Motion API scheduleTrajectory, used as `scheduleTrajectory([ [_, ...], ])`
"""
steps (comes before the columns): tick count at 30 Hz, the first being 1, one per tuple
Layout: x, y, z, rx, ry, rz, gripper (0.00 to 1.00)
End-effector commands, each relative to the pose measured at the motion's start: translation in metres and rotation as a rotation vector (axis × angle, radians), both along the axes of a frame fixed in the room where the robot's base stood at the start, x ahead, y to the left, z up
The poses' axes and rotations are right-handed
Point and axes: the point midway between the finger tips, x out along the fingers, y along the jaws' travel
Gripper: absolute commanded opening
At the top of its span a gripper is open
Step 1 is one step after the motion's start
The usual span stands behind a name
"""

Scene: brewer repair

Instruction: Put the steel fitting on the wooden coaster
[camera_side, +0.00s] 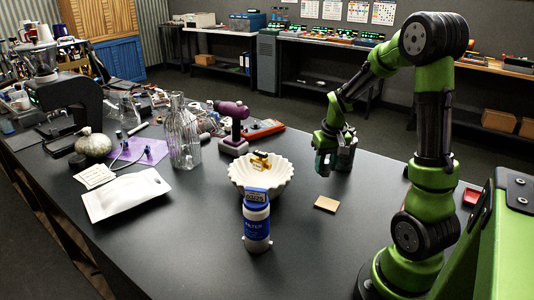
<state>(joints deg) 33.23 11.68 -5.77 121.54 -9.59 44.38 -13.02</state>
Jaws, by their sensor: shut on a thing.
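The wooden coaster (326,203) is a small flat tan square lying on the dark table, right of the white fluted bowl, with nothing on it. My gripper (338,160) is above the table, behind and slightly right of the coaster in the picture. It is shut on a dark grey metallic piece (346,154), which looks like the steel fitting. The fingers and hand hide part of it, so its full shape is unclear. The piece is apart from the coaster.
The white fluted bowl (261,182) holds a yellow-gold part. A blue-and-white filter bottle (257,222) stands in front of it. A glass bottle (183,135), purple tool (231,120) and white pouch (124,194) are left. Table around the coaster is clear.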

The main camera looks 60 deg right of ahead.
Motion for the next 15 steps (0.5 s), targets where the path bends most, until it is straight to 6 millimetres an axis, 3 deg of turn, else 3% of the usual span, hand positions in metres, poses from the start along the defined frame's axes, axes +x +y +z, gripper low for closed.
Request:
scheduleTrajectory([
  [5,-0.024,0.024,0.01,0.0,0.0,-0.062,0.03],
  [15,-0.031,0.027,-0.036,0.002,0.004,-0.111,0.03],
])
